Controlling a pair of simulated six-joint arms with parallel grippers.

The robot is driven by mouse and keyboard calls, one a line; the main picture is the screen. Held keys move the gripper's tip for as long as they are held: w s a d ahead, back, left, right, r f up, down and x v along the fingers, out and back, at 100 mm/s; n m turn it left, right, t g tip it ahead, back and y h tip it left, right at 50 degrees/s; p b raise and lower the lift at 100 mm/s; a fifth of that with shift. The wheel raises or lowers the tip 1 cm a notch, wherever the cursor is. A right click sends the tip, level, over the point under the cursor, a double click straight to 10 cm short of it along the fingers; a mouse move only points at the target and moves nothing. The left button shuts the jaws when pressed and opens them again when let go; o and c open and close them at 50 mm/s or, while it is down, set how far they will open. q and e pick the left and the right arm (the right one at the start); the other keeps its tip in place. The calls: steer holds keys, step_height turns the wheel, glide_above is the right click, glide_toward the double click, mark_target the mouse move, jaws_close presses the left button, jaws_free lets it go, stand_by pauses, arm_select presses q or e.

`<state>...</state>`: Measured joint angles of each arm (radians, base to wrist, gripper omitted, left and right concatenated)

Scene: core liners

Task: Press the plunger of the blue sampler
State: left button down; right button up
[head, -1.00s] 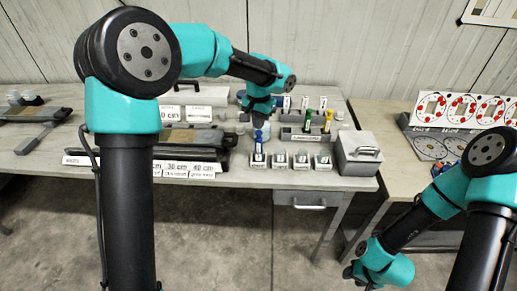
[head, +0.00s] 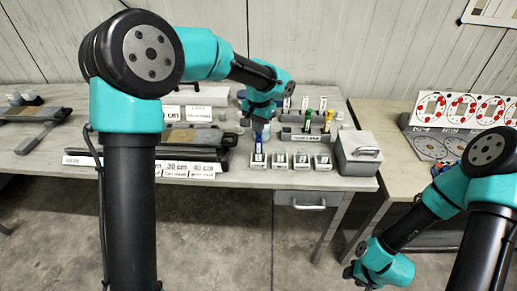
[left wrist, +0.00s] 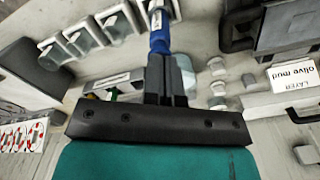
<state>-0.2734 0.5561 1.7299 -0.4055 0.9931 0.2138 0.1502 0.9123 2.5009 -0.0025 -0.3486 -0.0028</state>
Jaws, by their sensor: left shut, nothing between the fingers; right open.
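The blue sampler (head: 259,146) stands upright in a small labelled stand at the left end of the front row on the table. My left gripper (head: 259,124) is directly above it, shut and empty, pointing down. In the left wrist view the shut fingers (left wrist: 166,75) lie against or just in front of the blue sampler (left wrist: 159,32). They hide its top, so I cannot tell whether they touch the plunger. My right gripper (head: 354,272) is open and empty, low at the right, off the table.
Several small labelled boxes (head: 301,160) stand right of the sampler. Behind them a grey rack holds a green sampler (head: 307,121) and a yellow sampler (head: 327,121). A grey case (head: 357,152) stands at the right. Labelled trays (head: 190,170) lie to the left.

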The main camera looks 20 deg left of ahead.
arm_select(q)
steer(key=shift+f, duration=0.95)
stand_by(0.8)
steer(key=shift+r, duration=3.65)
steer(key=shift+d+f, duration=0.1)
